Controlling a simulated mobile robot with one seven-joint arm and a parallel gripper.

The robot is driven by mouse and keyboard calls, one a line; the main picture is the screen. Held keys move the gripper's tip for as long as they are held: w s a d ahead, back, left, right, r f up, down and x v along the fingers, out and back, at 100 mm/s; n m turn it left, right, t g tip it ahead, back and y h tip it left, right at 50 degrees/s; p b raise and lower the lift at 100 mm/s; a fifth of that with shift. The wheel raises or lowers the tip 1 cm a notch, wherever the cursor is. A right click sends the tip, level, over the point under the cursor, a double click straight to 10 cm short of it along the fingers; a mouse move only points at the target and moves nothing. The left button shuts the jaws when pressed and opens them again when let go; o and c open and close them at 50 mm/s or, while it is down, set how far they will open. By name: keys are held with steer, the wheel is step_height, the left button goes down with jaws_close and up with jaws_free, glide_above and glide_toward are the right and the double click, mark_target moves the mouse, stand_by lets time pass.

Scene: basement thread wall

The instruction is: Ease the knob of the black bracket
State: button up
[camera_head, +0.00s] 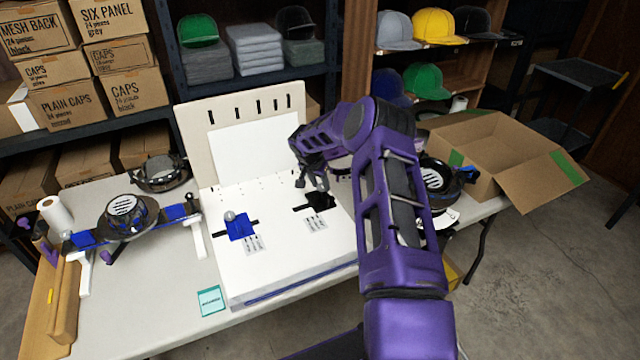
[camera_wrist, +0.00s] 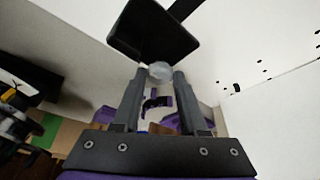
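The black bracket (camera_head: 320,200) lies on the white panel, right of a matching blue bracket (camera_head: 240,227) with a grey ball knob (camera_head: 230,216). In the head view my gripper (camera_head: 313,184) is right above the black bracket and hides its knob. In the wrist view the dark bracket plate (camera_wrist: 152,30) shows past my fingertips. A pale round knob (camera_wrist: 160,70) sits between the fingertips and about fills the gap. My fingers are apart; I cannot tell whether they press on the knob.
An upright white board (camera_head: 245,130) stands behind the panel. A cap on a stand (camera_head: 128,215) is at the left. An open cardboard box (camera_head: 490,150) is at the right. A small teal-edged card (camera_head: 211,301) lies near the table front.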

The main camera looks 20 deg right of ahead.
jaws_close()
steer(key=n+b, duration=0.1)
steer(key=n, duration=0.1)
steer(key=n+t+y, duration=0.1)
steer(key=n, duration=0.1)
steer(key=shift+s+d+b, duration=0.15)
steer(key=shift+d+b, duration=0.05)
steer(key=shift+b, duration=0.2)
steer(key=n, duration=0.1)
steer(key=n+y, duration=0.1)
steer(key=n, duration=0.1)
steer(key=n+y, duration=0.1)
steer(key=n, duration=0.1)
steer(key=shift+s+d+t, duration=0.1)
steer(key=shift+d+t, duration=0.15)
steer(key=shift+t, duration=0.15)
steer(key=n+y, duration=0.1)
steer(key=n, duration=0.3)
steer(key=shift+d+f+n+y+b, duration=0.1)
steer(key=shift+d+n+y+b, duration=0.1)
steer(key=shift+n+y+b, duration=0.15)
steer(key=shift+n+g+y+b, duration=0.3)
steer(key=shift+n+y+b, duration=0.45)
steer(key=shift+n, duration=0.8)
